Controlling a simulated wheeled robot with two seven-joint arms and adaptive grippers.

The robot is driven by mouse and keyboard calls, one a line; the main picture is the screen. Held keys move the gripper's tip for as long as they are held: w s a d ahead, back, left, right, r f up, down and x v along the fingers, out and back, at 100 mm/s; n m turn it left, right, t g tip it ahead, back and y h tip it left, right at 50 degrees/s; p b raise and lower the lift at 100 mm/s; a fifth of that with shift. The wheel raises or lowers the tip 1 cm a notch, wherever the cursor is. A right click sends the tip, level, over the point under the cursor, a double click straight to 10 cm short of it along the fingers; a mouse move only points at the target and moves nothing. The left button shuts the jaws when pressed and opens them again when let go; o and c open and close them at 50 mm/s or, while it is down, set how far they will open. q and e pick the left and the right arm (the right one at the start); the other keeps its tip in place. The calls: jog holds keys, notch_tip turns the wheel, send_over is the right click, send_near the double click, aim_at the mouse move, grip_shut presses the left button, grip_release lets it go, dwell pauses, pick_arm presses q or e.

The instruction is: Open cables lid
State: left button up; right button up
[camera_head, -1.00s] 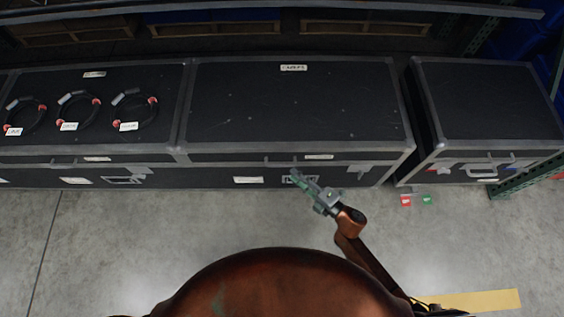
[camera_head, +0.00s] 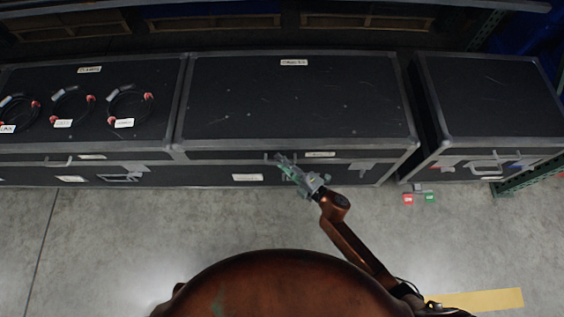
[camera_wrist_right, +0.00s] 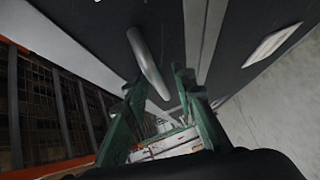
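The cables case is the middle black case with metal edges; its closed lid (camera_head: 295,100) bears a white label (camera_head: 294,62) at the back. My right gripper (camera_head: 281,160) is at the case's front, by the lid's lower edge. In the right wrist view its green fingers (camera_wrist_right: 157,92) are apart, with nothing held. A grey bar handle (camera_wrist_right: 148,62) lies just beyond the fingertips, roughly in line with the gap; I cannot tell whether they touch. In the head view the gripper partly covers this handle. My left gripper is not in view.
A left case (camera_head: 150,75) carries several coiled cables (camera_head: 130,105) with tags. A separate case (camera_head: 490,100) stands at the right, with red and green tags (camera_head: 430,198) near its front. Shelving runs behind.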

grip_shut()
dwell(0.4)
jog(key=shift+r, duration=0.1)
